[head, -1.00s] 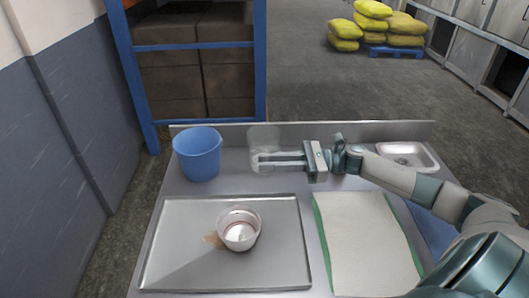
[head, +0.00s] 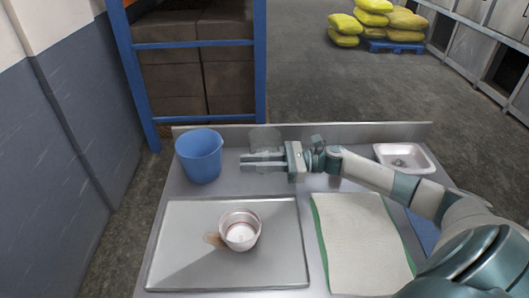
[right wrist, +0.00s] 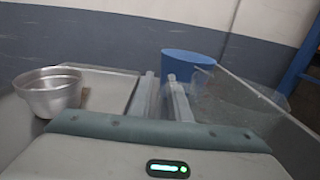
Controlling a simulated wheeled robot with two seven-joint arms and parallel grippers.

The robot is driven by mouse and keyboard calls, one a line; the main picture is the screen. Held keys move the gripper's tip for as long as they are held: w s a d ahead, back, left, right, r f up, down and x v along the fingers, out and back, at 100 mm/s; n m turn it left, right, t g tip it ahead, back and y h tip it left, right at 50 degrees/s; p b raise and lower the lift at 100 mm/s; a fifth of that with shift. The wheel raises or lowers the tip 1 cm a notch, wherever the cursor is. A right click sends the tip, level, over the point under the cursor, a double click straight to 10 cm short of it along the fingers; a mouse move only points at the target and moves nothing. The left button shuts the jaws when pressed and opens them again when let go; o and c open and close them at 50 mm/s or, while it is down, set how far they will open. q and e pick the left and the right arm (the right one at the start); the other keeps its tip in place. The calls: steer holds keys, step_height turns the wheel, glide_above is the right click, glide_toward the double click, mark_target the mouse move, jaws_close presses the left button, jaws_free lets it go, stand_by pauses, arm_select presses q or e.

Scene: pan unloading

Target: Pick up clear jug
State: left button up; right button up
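The clear jug (head: 264,137) is see-through and stands at the back of the steel table, right of the blue bucket. In the right wrist view the clear jug (right wrist: 240,97) shows to the right of my fingers. My right gripper (head: 242,161) reaches leftward across the jug's near side. Its two fingers (right wrist: 163,80) are parted by a narrow gap, and nothing clear shows held between them. I cannot tell whether a finger touches the jug or its handle. My left gripper is not in view.
The blue bucket (head: 199,157) stands just left of the fingertips. A metal pan (head: 240,232) sits on a steel tray (head: 180,255) with a brown patch. A white-green cloth (head: 362,240) lies at right. A raised edge borders the back.

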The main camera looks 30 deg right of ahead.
stand_by(0.4)
jaws_close()
